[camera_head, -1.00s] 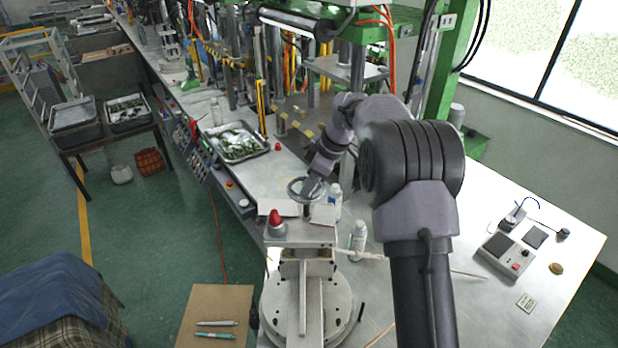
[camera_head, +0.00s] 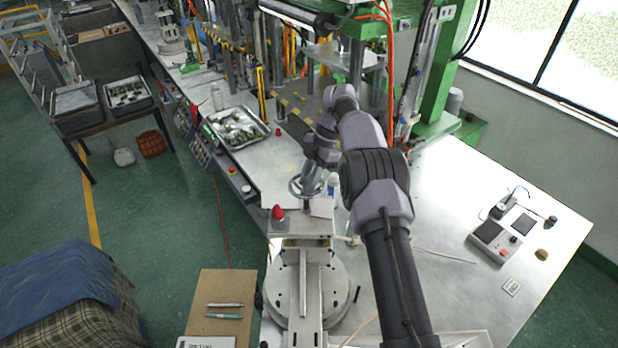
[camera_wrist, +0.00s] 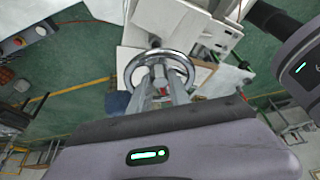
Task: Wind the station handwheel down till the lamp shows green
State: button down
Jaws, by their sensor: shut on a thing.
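The station handwheel (camera_head: 293,187) is a small grey metal ring at the top of the station, behind the lamp. It also shows in the wrist view as a bright ring (camera_wrist: 133,64). My gripper (camera_head: 306,190) comes down on it from above. In the wrist view my gripper (camera_wrist: 160,78) has its two fingers over the wheel's middle and is shut on the wheel; the exact contact is hard to see. The lamp (camera_head: 278,212) is a dome on the station's front top and looks red. The station body (camera_head: 302,245) stands on a round pale base.
A tray of green pieces (camera_head: 237,127) lies behind, to the left. A bottle (camera_head: 333,188) stands close to the right of the wheel, partly hidden by my arm.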

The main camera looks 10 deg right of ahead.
jog(key=shift+f+n, duration=0.1)
jog(key=shift+n, duration=0.4)
jog(key=c, duration=1.5)
grip_release()
jog(key=shift+a, duration=0.15)
